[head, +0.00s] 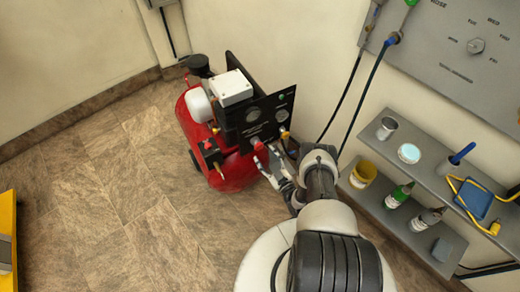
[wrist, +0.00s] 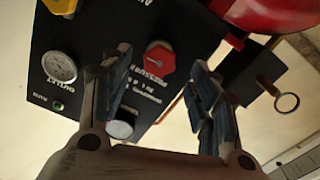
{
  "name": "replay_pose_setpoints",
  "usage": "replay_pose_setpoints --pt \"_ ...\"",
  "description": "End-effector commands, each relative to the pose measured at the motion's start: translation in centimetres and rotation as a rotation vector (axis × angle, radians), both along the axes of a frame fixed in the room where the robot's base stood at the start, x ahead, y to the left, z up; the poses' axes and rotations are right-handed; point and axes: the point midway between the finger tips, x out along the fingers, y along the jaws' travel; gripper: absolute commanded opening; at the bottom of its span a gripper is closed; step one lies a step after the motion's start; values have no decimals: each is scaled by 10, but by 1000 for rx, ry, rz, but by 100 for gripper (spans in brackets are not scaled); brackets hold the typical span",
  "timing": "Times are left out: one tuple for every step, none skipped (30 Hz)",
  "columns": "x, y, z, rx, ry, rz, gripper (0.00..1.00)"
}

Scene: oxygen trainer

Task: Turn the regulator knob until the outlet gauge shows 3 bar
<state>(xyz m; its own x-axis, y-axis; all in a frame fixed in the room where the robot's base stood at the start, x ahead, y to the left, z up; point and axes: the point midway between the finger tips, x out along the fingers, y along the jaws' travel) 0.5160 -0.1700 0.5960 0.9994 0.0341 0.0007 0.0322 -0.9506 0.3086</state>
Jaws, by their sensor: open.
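The regulator knob (wrist: 160,58) is red, has several flat sides and sits on a black panel (wrist: 100,30), lettered PRESSURE beside it. It also shows small in the head view (head: 257,144). The outlet gauge (wrist: 59,67) is a round white dial left of the knob in the wrist view; its reading is too small to tell. It also shows in the head view (head: 282,115). My gripper (wrist: 161,62) is open, with its fingers on either side of the knob in the picture. I see no finger touching it, and the remaining gap cannot be judged.
The panel is on a red compressor (head: 240,172). A yellow knob (wrist: 62,5), green lamp (wrist: 58,105) and second gauge (wrist: 120,128) are near. A ring-ended part (wrist: 286,102) lies right of my fingers.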

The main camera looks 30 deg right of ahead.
Motion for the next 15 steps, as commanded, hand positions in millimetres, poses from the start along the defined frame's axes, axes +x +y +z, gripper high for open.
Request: replay_pose_setpoints --pt "12 2 -2 -3 -3 4 55" --pt "18 2 -2 -3 -3 5 55" --pt "25 2 -2 -2 -2 4 55" --pt "30 2 -2 -2 -2 4 55" --pt "35 3 -2 -2 -2 4 55" --pt "40 2 -2 -2 -1 3 55" --pt "44 2 -2 -2 -1 3 55" --pt "47 2 -2 -1 -1 3 55" --pt "51 2 -1 -1 -1 1 55" --pt "53 2 -1 -1 -1 1 55" --pt "55 2 -1 -1 0 1 55" --pt "57 2 -1 -1 1 1 55" --pt "58 2 -1 -1 1 0 55" --pt "59 2 -1 0 1 0 55" --pt "59 2 -1 0 1 0 55"
